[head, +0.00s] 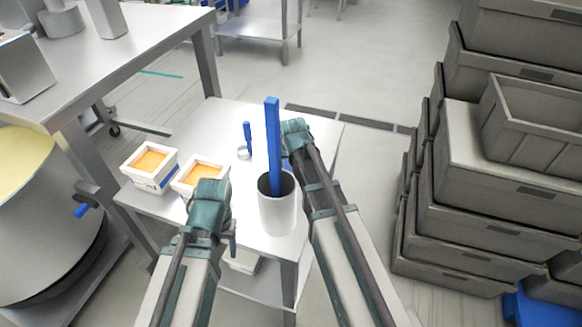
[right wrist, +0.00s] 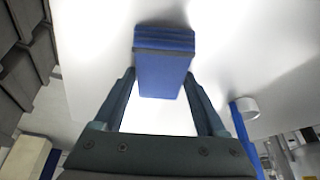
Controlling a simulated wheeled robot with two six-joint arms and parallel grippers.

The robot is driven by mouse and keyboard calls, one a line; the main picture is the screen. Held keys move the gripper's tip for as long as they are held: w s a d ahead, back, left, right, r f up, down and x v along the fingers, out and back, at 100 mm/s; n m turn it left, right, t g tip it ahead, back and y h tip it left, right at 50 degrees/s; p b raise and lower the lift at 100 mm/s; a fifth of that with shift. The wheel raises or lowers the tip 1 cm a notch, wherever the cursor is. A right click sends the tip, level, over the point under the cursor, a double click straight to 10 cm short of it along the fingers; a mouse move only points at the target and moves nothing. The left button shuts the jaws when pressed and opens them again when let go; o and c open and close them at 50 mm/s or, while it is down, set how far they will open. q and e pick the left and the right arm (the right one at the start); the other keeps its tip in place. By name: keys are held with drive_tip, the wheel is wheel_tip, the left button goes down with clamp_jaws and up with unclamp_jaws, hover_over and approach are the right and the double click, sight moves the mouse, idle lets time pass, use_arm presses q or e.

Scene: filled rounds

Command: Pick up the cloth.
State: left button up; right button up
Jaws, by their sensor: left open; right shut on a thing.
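The cloth (right wrist: 163,65) is a blue folded block in the right wrist view, between the two fingers of my right gripper (right wrist: 161,85). The right gripper is shut on it, over the pale table top. I cannot tell whether the cloth touches the table. In the head view my right gripper (head: 292,148) is over the table's far right part, and the cloth is mostly hidden there by the gripper and the blue stick. My left gripper (head: 228,228) is open over the table's front edge, in front of the white boxes, its fingertips partly hidden.
A white cylinder (head: 278,212) holding a tall blue stick (head: 273,140) stands close left of my right arm. Two white boxes with orange contents (head: 150,165) (head: 198,175) and a blue-handled ring-shaped tool (head: 246,140) are on the table (head: 200,130). Grey crates (head: 480,160) are stacked right.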

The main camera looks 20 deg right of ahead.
use_arm(q)
drive_tip(key=shift+r, duration=0.1)
use_arm(e)
drive_tip(key=shift+r, duration=0.1)
use_arm(q)
wheel_tip(320, 180, up, 10)
drive_tip(key=p, duration=1)
drive_tip(key=shift+r, duration=0.15)
use_arm(e)
wheel_tip(320, 180, up, 10)
drive_tip(key=shift+r, duration=0.2)
drive_tip(key=o, duration=1)
drive_tip(key=shift+c, duration=0.2)
drive_tip(key=c, duration=0.6)
use_arm(q)
drive_tip(key=shift+c, duration=0.8)
use_arm(e)
drive_tip(key=shift+d, duration=0.15)
drive_tip(key=shift+c, duration=0.2)
